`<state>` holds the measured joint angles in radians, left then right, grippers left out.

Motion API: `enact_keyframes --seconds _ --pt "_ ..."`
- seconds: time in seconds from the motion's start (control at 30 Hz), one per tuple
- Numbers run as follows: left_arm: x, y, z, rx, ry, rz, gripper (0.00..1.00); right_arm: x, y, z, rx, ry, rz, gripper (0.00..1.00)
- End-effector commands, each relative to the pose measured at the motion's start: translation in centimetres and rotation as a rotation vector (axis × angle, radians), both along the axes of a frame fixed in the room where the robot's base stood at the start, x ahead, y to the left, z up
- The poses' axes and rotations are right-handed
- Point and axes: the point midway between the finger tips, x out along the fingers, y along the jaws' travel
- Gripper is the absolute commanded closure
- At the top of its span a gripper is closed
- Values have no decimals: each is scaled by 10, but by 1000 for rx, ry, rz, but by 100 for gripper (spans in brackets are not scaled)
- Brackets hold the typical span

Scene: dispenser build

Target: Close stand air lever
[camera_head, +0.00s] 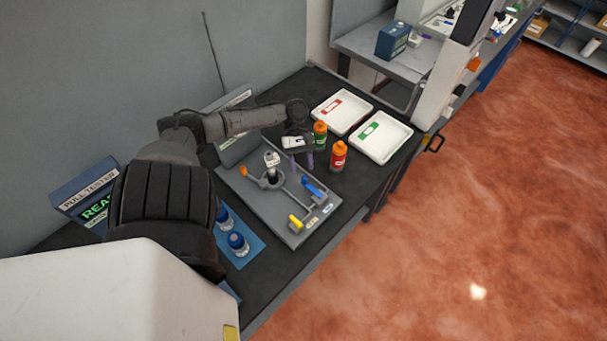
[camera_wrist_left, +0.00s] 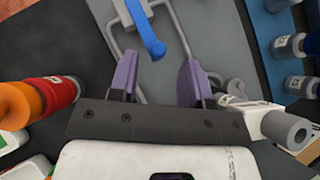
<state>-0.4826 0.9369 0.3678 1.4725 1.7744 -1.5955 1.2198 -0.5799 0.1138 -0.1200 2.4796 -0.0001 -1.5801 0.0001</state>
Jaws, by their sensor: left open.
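The stand is a grey plate (camera_head: 262,200) on the dark bench, with pipes and a central post (camera_head: 271,176). A blue lever (camera_head: 312,187) and a yellow lever (camera_head: 295,221) sit along its right side, near small labels too small to read. My left gripper (camera_head: 302,162) is open and empty near the stand's far right edge, a short way beyond the blue lever. In the left wrist view, the blue lever (camera_wrist_left: 146,30) points toward the gap between the purple fingers (camera_wrist_left: 158,72). I see no contact with it. My right gripper is out of view.
An orange-capped red bottle (camera_head: 338,156) and a green one (camera_head: 320,136) stand close to my left gripper. Two white trays (camera_head: 396,150) lie behind them. Blue-capped vials (camera_head: 237,243) stand on a blue mat at the front left, and a pull tester (camera_head: 85,200) is farther left.

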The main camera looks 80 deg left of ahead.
Motion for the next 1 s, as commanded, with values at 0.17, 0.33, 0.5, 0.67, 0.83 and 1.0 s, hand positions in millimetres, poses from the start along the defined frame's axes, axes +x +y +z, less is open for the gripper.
enact_keyframes --seconds 0.17,0.33,0.5,0.67,0.83,1.0 --pt "-1 26 27 2 1 1 56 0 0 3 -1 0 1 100" --pt "-1 46 46 2 1 0 56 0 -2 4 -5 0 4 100" --pt "-2 58 58 0 2 1 56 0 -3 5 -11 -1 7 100" --pt "-2 64 63 0 1 1 56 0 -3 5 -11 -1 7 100" --pt "-2 65 65 0 1 1 56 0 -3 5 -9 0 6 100" --pt "-2 64 64 0 1 0 56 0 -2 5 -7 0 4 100"
